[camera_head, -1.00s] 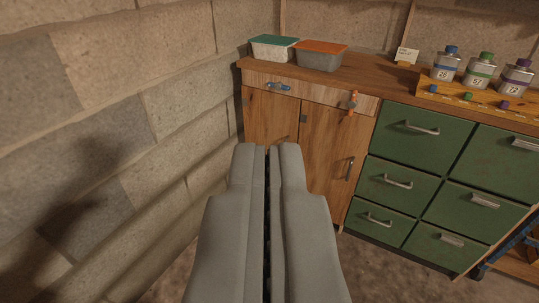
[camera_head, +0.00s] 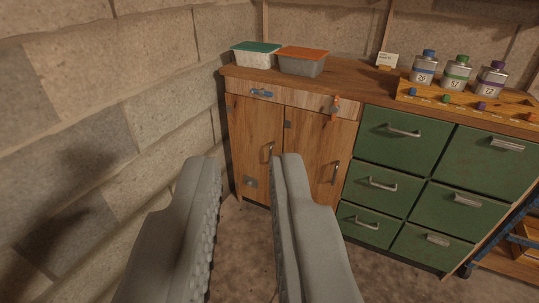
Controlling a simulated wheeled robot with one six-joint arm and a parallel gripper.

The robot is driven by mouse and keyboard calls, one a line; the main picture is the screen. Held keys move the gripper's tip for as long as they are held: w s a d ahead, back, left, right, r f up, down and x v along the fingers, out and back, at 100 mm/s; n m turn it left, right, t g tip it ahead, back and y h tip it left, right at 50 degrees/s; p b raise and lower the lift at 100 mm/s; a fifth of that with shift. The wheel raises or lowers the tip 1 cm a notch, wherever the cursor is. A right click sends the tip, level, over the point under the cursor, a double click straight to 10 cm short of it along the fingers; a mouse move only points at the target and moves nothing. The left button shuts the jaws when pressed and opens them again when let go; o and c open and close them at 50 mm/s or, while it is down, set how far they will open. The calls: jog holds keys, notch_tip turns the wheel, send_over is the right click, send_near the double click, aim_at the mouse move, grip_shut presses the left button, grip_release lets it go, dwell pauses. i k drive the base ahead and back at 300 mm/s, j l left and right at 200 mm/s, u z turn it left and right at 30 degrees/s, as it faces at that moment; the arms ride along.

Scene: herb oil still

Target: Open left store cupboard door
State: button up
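The wooden store cupboard has two shut doors below a pale rail. The left door (camera_head: 257,135) has a metal handle (camera_head: 268,153) near its right edge and a small metal plate (camera_head: 250,182) low down. The right door (camera_head: 318,155) has its own handle (camera_head: 336,172). My gripper (camera_head: 242,165) is open and empty. It stands in front of the cupboard, with its fingertips short of the doors and the left door's handle showing between and just above them. The right finger hides part of the right door's lower area.
A block wall (camera_head: 90,120) runs close on the left. Green drawers (camera_head: 404,133) stand right of the cupboard. On the worktop are a green-lidded tub (camera_head: 256,55), an orange-lidded tub (camera_head: 302,62) and bottles in a wooden rack (camera_head: 460,102). Bare floor lies in front.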

aim_at(256, 126)
jog(key=i+l+u, duration=0.15)
jog(key=i+l, duration=0.5)
jog(key=l, duration=0.15)
jog(key=i, duration=0.3)
